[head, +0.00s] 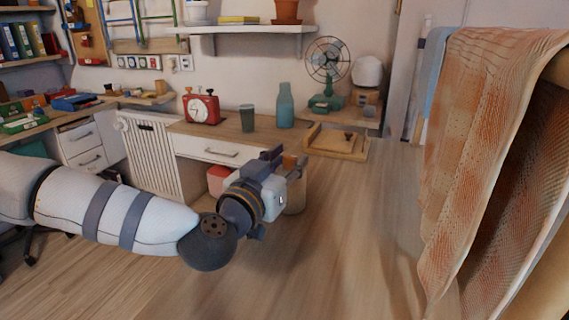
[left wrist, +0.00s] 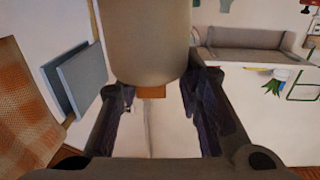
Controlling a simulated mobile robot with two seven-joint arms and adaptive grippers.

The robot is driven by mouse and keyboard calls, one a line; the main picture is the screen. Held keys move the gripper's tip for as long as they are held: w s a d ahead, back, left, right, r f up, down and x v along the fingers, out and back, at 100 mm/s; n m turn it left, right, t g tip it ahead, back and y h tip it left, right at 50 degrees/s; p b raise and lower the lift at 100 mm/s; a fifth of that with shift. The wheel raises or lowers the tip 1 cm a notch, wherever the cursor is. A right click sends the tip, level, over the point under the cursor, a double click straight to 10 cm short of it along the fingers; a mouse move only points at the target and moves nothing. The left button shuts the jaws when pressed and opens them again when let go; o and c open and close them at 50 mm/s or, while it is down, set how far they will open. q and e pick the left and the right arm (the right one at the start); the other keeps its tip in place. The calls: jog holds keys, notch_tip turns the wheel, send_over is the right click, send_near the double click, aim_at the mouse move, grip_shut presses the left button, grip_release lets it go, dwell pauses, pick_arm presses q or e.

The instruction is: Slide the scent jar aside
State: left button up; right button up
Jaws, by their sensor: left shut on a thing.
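In the left wrist view, a beige, rounded jar (left wrist: 147,40) with a small orange-brown part at its lower end fills the upper middle. It looks like the scent jar. My left gripper (left wrist: 160,95) has a dark finger on each side of the jar's lower end and is shut on it. In the head view, my left gripper (head: 284,163) is in front of the right end of the desk. A tan rounded shape (head: 295,201) shows just beside and below it; I cannot tell whether this is the jar. My right gripper is not in view.
The wooden desk (head: 240,136) holds a red clock (head: 201,106), a dark green cup (head: 247,118) and a teal bottle (head: 285,105). A wooden tray (head: 338,142) lies right of them. An orange patterned cloth (head: 480,130) hangs at the right. Floor (head: 365,240) between is clear.

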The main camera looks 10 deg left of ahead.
pick_arm(q)
jog(key=shift+w+f, duration=0.1)
jog(key=shift+x, duration=0.85)
jog(key=shift+w, duration=0.2)
jog(key=shift+x, duration=0.85)
jog(key=shift+b+x, duration=0.3)
jog(key=shift+x, duration=0.7)
jog(key=shift+x, duration=0.95)
jog(key=o, duration=1.3)
